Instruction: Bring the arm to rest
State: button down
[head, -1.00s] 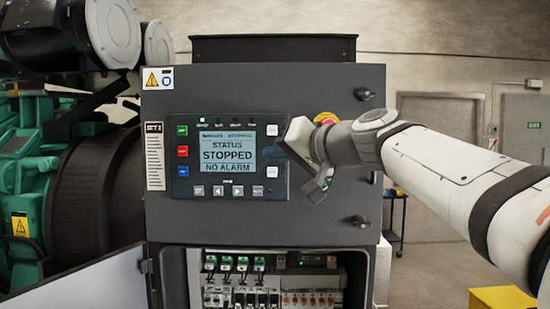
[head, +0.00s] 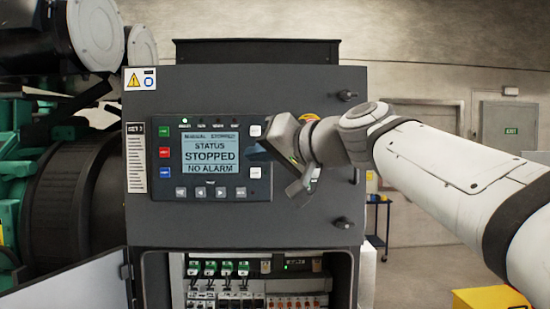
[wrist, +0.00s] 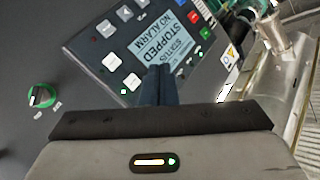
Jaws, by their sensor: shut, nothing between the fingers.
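My gripper (head: 256,152) is in front of the right edge of the control panel (head: 226,190) on the dark cabinet (head: 300,85). In the wrist view its two dark fingers (wrist: 160,82) are together, with nothing between them. They overlap the lower part of the panel's screen in that view; whether they touch it cannot be told. The screen (head: 210,154) reads STATUS STOPPED, NO ALARM. My white arm reaches in from the right, raised and outstretched.
The lower cabinet door (head: 70,285) stands open, showing breakers (head: 225,270). A yellow and red control (head: 309,117) is partly hidden behind my wrist. A green knob (wrist: 42,95) is on the cabinet face. A yellow box (head: 490,299) is at lower right; a generator fills the left.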

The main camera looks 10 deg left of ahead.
jog(key=s+d+f+m+g+h, duration=0.1)
jog(key=s+d+f+h, duration=0.15)
jog(key=d+f, duration=0.65)
jog(key=s+d+f+m+g+h, duration=0.15)
jog(key=d+f+h, duration=0.25)
jog(key=f, duration=0.8)
jog(key=s+d+f+m+h, duration=0.1)
jog(key=s+d+f+h, duration=0.25)
jog(key=d+f, duration=0.55)
jog(key=s+d+f+g+h, duration=0.1)
jog(key=s+d+f+h, duration=0.1)
jog(key=s+f, duration=0.3)
jog(key=s+d+f+g+h, duration=0.1)
jog(key=s+d+f, duration=0.3)
jog(key=f, duration=0.5)
jog(key=shift+s+d+f+m+g+h, duration=0.15)
jog(key=shift+s+d+m+g+h, duration=0.2)
jog(key=shift+d+m+h, duration=0.25)
jog(key=shift+d, duration=0.1)
